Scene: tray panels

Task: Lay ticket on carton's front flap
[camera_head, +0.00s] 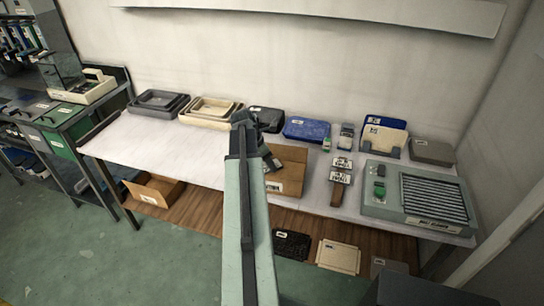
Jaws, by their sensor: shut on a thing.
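The brown carton (291,155) stands on the white table just right of my arm, with its left part hidden behind the arm. A white label with dark print (275,186) shows low on its front side. My gripper (272,163) is dark and points down over the left part of the carton. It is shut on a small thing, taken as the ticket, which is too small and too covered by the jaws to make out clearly. I cannot tell whether it touches the carton or its front flap.
Right of the carton stand a labelled sign on a brown post (339,187) and a grey-green ribbed machine (380,211). Behind are a blue box (307,129) and a black case (265,119). Trays (159,103) stand back left. The table's left front is clear.

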